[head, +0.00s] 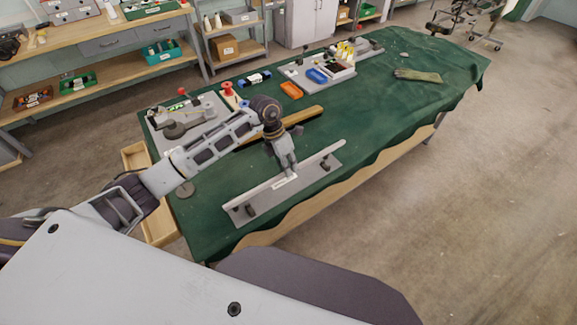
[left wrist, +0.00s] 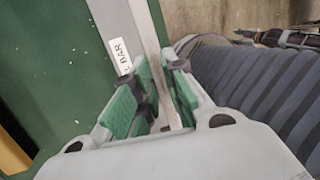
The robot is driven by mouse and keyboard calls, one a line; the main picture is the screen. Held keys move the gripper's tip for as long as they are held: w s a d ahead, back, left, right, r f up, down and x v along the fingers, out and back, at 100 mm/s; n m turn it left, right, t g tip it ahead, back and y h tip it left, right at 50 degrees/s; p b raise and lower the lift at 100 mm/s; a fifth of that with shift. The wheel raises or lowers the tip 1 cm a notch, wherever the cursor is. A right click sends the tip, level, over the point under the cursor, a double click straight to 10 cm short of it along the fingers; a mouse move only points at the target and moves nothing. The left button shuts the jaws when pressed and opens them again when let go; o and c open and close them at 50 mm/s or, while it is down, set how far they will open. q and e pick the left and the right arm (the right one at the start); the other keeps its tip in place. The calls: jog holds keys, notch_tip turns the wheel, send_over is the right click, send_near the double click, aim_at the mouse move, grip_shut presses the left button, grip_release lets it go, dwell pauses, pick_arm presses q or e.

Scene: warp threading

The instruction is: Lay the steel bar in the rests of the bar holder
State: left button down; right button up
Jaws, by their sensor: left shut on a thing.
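The steel bar (head: 319,156) is a long, thin pale grey bar running diagonally above the bar holder. The bar holder (head: 262,207) is a flat grey plate on the green cloth, with dark rests near its two ends. My left gripper (head: 289,174) comes down from above and is shut on the middle of the bar. In the left wrist view its green-padded fingers (left wrist: 160,95) are on either side of the bar (left wrist: 146,28), beside a white label ending in "BAR". I cannot tell whether the bar touches the rests. My right gripper is not in view.
The green-covered table (head: 390,110) has free room to the right of the holder. A wooden strip (head: 305,116) lies behind my left gripper. A grey tray with blue and yellow items (head: 317,75) stands farther back. A grey fixture (head: 190,115) stands at the back left.

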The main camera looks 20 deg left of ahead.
pick_arm(q)
jog(key=shift+f, duration=0.1)
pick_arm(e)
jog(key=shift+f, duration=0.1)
pick_arm(q)
jog(key=shift+f+b, duration=0.6)
jog(key=shift+f, duration=0.25)
jog(key=shift+f+b, duration=0.95)
jog(key=shift+f, duration=0.6)
jog(key=shift+f+b, duration=0.4)
jog(key=shift+f, duration=0.15)
jog(key=shift+f+b, duration=0.5)
jog(key=shift+f, duration=0.3)
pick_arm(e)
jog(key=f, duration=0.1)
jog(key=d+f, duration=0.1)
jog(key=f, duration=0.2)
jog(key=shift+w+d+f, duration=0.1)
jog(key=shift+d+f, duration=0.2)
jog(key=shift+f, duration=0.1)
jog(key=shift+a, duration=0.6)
pick_arm(q)
jog(key=shift+f, duration=0.2)
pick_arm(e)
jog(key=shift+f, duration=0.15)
